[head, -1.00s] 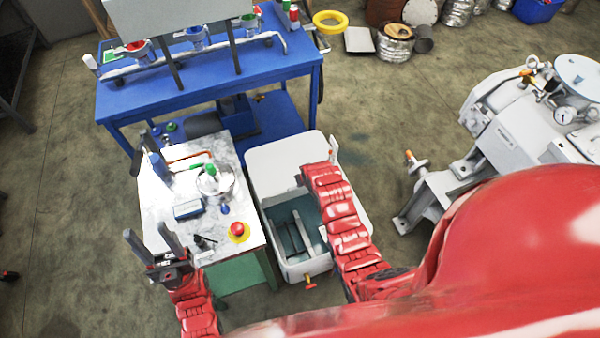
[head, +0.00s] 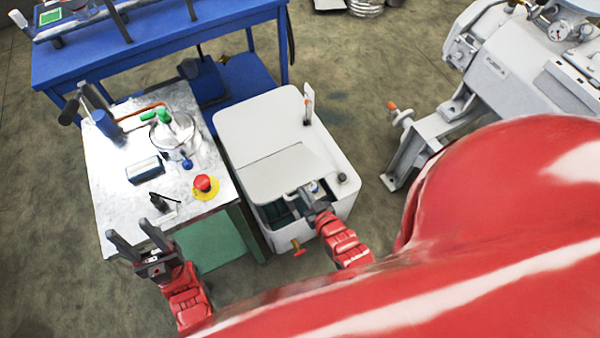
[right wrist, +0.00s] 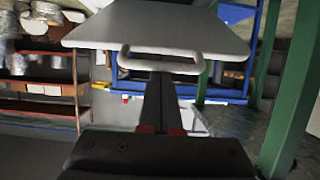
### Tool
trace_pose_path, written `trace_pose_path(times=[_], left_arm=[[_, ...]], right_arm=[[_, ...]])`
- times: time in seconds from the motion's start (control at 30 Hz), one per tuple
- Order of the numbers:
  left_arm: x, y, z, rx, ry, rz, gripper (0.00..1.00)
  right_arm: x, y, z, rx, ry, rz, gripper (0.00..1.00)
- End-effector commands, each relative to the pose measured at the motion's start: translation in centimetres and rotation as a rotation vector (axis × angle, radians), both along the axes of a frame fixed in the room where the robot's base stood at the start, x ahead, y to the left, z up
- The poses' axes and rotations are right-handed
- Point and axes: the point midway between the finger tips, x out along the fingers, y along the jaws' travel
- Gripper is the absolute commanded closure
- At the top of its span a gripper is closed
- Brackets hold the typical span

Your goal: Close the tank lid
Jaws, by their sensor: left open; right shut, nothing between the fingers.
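The white tank (head: 262,130) stands right of the small work table. Its pale lid (head: 285,172) covers much of the top opening; a dark gap (head: 277,212) shows at the front. In the right wrist view the lid (right wrist: 160,28) has a loop handle (right wrist: 160,60) on its near edge. My right gripper (head: 308,194) is shut and empty at the lid's front edge. Its fingertips (right wrist: 160,76) are at the handle; I cannot tell whether they touch it. My left gripper (head: 139,236) is open and empty, beside the work table's front edge, away from the tank.
The work table (head: 115,200) holds a metal pot (head: 178,135), a blue-grey box (head: 145,169) and a red button (head: 204,184). A blue bench (head: 150,40) stands behind. A grey machine (head: 500,75) stands to the right. Open floor lies between tank and machine.

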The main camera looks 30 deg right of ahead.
Motion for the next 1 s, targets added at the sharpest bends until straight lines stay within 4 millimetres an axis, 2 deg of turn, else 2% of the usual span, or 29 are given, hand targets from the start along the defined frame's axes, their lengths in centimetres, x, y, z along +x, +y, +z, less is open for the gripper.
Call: trace_pose_path(times=[0.03, 0.13, 0.37, 0.47, 0.8, 1.0], left_arm=[[0.0, 0.0, -1.5, 0.0, 0.0, 0.0, 0.5], [0.0, 0.0, -3.0, 0.0, 0.0, 0.0, 0.5], [0.0, 0.0, -6.6, 0.0, 0.0, 0.0, 0.5], [0.0, 0.0, -8.7, 0.0, 0.0, 0.0, 0.5], [0.0, 0.0, -17.2, 0.0, 0.0, 0.0, 0.5], [0.0, 0.0, -20.6, 0.0, 0.0, 0.0, 0.5]], right_arm=[[-0.5, 0.0, -1.9, 0.001, -0.026, 0.002, 1.0], [-1.1, 0.1, -2.9, 0.005, -0.108, 0.002, 1.0], [-2.3, -0.1, -5.7, 0.004, -0.111, -0.001, 1.0], [-3.0, -0.1, -7.7, 0.003, -0.116, 0.001, 1.0], [-5.0, -0.2, -15.5, 0.012, -0.337, 0.001, 1.0], [-5.4, -0.2, -18.3, 0.016, -0.44, -0.001, 1.0]])
